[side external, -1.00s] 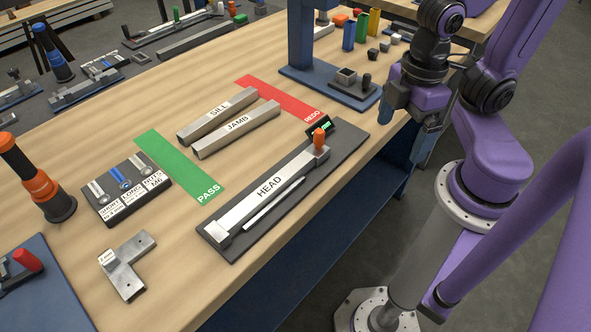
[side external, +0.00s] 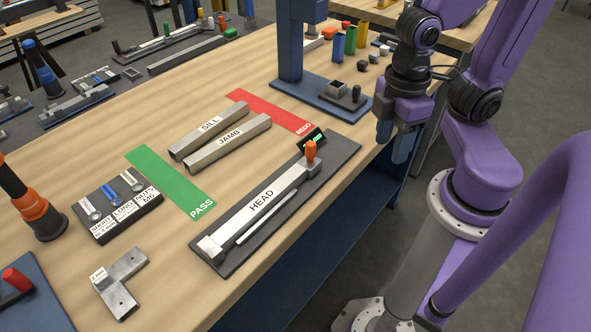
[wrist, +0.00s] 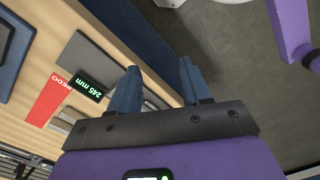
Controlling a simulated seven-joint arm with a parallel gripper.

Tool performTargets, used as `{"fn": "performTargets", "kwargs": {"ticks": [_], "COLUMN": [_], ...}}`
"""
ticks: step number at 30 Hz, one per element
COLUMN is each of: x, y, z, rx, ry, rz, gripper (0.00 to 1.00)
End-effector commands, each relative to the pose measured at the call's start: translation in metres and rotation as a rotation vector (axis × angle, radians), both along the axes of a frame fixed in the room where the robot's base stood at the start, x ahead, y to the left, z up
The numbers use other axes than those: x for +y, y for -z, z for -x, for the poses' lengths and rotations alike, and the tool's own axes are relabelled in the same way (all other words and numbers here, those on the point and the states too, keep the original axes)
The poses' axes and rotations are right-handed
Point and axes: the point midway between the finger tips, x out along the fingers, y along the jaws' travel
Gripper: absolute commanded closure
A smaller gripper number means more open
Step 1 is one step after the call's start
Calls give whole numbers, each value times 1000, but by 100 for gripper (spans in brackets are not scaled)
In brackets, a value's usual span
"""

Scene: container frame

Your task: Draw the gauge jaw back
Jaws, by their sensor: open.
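The gauge (side external: 345,160) is a dark plate near the bench's front edge. A silver bar labelled HEAD (side external: 262,200) lies along it. An orange-topped jaw (side external: 310,152) stands at the bar's far right end, beside a small green-lit display (side external: 318,136). In the wrist view the display (wrist: 89,88) reads 245 mm; the jaw cannot be made out there. My gripper (side external: 396,145) is open and empty, to the right of the gauge and apart from it, off the bench's front edge. Its two blue fingers point down, and they also show in the wrist view (wrist: 160,72).
Bars labelled SILL (side external: 209,127) and JAMB (side external: 230,138) lie behind the gauge, between the green PASS strip (side external: 168,180) and red REDO strip (side external: 268,111). A blue column stand (side external: 291,45) rises behind the gauge's far end. The bench edge beside my gripper is clear.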

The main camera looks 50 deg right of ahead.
Motion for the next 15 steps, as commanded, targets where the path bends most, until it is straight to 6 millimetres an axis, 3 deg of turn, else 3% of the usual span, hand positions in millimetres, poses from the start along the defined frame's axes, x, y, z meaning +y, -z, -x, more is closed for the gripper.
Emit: {"fn": "performTargets", "kwargs": {"ticks": [9, 15], "x": [-29, -40], "y": [31, 45], "z": [-12, -22], "rx": [401, 721], "ry": [551, 926], "rz": [162, 168], "gripper": [51, 51]}}
